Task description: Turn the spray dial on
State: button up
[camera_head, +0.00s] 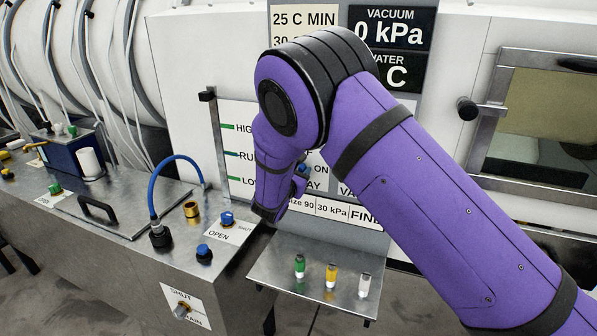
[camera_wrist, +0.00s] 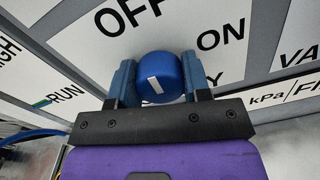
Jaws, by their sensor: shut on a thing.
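The spray dial (camera_wrist: 158,70) is a round blue knob with a short white mark on its face. It stands on the white panel between the words OFF, above it, and ON, to its right. My gripper (camera_wrist: 158,82) is shut on the dial, one blue-grey finger on each side of it. The white mark slants and sits left of the knob's middle. In the head view my purple arm hides most of the panel; a small blue part at the dial shows beside the word ON. The label under the dial is partly covered.
A steel shelf (camera_head: 262,277) below the panel holds green, yellow and white small bottles. To the left is a steel bench with a blue hose (camera_head: 180,158), a brass fitting (camera_head: 191,210) and blue knobs. A window with a steel frame (camera_head: 487,135) is at right.

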jog(key=m, duration=1.2)
jog(key=shift+m, duration=0.4)
jog(key=shift+m+y, duration=0.4)
jog(key=shift+m, duration=1.5)
jog(key=o, duration=0.9)
jog(key=shift+o, duration=0.2)
jog(key=v, duration=1.1)
